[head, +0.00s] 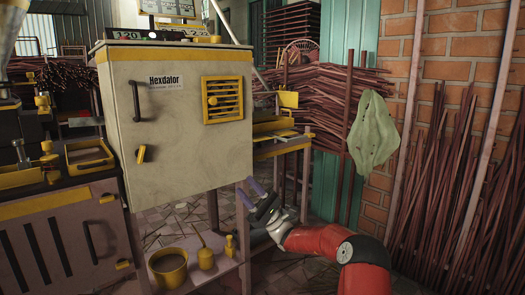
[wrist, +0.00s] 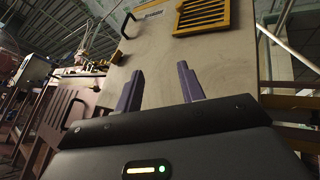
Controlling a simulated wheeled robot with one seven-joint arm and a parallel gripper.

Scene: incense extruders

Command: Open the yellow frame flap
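The yellow frame flap (head: 223,99) is a square yellow frame with slats and a small round knob at its left side. It sits on the right part of the beige cabinet door (head: 175,150) and looks flat against it. It also shows at the top of the wrist view (wrist: 203,16), partly cut off. My gripper (head: 247,192) is below and to the right of the flap, near the cabinet's lower right corner, touching nothing that I can see. In the wrist view its two purple fingers (wrist: 160,88) stand wide apart with nothing between them.
The door has a dark handle (head: 136,101) and a yellow latch (head: 141,154). A yellow bucket (head: 168,268) stands on the low shelf below. A yellow-edged bench (head: 280,146) stands right of the cabinet. A green cloth (head: 373,130) hangs further right. The space before the door looks clear.

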